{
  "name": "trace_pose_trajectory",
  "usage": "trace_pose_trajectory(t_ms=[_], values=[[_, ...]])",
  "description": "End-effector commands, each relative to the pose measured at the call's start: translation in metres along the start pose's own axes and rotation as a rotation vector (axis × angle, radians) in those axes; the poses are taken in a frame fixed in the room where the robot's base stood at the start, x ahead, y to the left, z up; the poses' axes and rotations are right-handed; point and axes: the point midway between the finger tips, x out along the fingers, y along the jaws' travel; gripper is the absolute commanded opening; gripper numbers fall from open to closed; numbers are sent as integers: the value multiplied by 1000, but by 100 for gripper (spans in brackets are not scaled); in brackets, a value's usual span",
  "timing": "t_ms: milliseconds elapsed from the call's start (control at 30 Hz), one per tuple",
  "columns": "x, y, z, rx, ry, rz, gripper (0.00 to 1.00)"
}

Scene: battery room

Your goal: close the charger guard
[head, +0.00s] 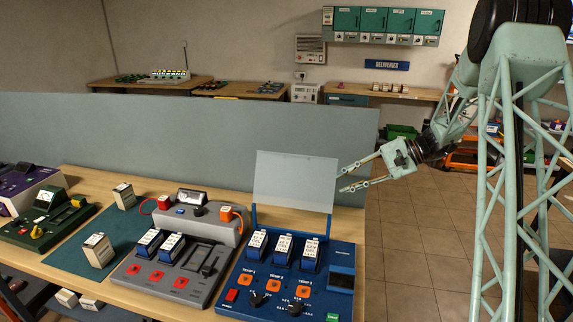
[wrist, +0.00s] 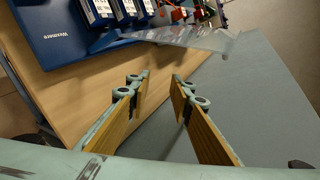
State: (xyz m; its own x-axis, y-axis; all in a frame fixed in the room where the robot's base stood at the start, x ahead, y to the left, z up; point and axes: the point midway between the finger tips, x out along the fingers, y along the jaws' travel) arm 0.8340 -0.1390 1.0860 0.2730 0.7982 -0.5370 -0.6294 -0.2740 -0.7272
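The charger guard (head: 295,182) is a clear panel in a blue frame. It stands raised, almost upright, at the back of the blue charger (head: 232,281), which holds several battery packs (head: 283,247). The charger also shows at the top left of the wrist view (wrist: 62,45), with the clear guard (wrist: 200,38) beyond my fingertips. My gripper (head: 341,181) is just right of the guard in the head view, fingers pointing left towards its edge. The fingers are apart and empty, as the wrist view (wrist: 159,83) also shows. I cannot tell whether a fingertip touches the panel.
A grey charger (head: 150,283) with batteries and a small power unit (head: 198,215) stand left of the blue one. A grey partition (head: 130,135) runs behind the bench. Loose batteries stand on a green mat (head: 68,259). Open tiled floor (head: 420,250) lies to the right.

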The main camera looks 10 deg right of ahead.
Motion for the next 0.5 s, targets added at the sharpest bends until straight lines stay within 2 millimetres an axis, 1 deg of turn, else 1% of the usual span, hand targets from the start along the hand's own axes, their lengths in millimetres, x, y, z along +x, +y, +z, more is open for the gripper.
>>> trace_pose_trajectory(t_ms=[33,100,167,333,500], values=[[1,4,-6,4,-7,-15,20],[2,3,-7,15,-25,-50,20],[3,-2,-3,28,-46,-86,20],[7,-20,10,66,-112,-196,20],[4,-42,21,103,-179,-330,20]])
